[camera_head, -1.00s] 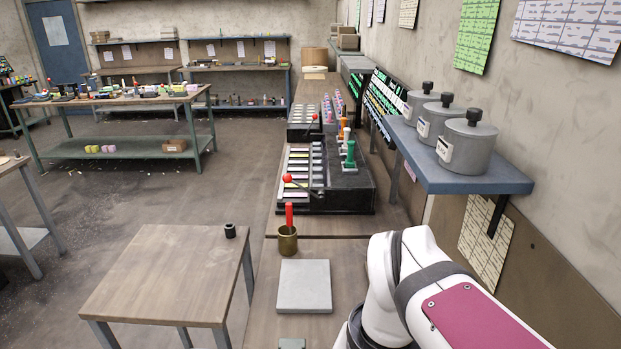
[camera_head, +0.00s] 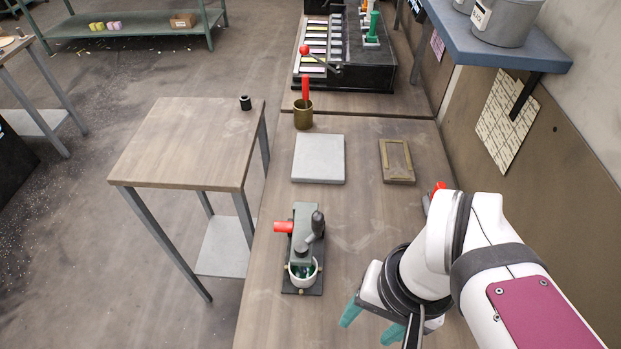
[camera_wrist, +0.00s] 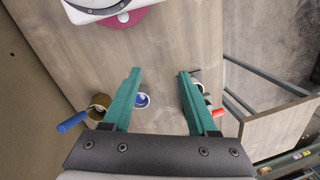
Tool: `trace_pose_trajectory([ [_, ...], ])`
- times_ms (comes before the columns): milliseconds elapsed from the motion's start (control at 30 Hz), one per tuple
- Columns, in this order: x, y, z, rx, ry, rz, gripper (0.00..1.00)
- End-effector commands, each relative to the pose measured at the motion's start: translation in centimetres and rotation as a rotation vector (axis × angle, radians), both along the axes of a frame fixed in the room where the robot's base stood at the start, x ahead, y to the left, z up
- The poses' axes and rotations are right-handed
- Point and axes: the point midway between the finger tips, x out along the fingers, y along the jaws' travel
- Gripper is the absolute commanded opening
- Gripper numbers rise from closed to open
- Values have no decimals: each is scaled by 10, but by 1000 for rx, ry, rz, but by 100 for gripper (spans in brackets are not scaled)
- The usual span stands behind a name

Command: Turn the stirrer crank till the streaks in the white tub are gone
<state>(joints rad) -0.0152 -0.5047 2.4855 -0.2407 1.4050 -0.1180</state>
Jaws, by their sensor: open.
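The stirrer (camera_head: 306,225) stands on the bench in the head view, a grey-green body on a dark base. Its crank (camera_head: 318,224) has a dark upright knob, and a red handle (camera_head: 284,227) sticks out to the left. The white tub (camera_head: 303,270) sits at its near end with dark green contents; streaks are too small to tell. In the wrist view, the tub (camera_wrist: 199,87) and red handle (camera_wrist: 218,112) show partly behind the right finger. My gripper (camera_head: 372,323) is open and empty, right of the stirrer and apart from it; its teal fingers also show in the wrist view (camera_wrist: 160,74).
A pale square plate (camera_head: 318,158), a brass cup (camera_head: 303,118) and a framed wooden block (camera_head: 397,161) lie farther back. The wrist view shows a blue-filled white bowl (camera_wrist: 141,100) and a brass pot (camera_wrist: 98,104) near my left finger. A shelf (camera_head: 490,45) overhangs at right.

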Motion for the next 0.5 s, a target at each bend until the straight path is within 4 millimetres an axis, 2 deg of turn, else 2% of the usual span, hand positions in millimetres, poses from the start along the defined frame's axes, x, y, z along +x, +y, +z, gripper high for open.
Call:
trace_pose_trajectory([
  [67, 39, 5, 24, -18, -37, 316, 58],
  [133, 83, 17, 46, -38, -76, 706, 58],
  [200, 125, 33, 62, -54, -107, 1079, 58],
  [300, 169, 56, 74, -69, -134, 1503, 58],
  [400, 193, 72, 79, -79, -147, 1751, 58],
  [500, 200, 77, 75, -80, -149, 1836, 58],
])
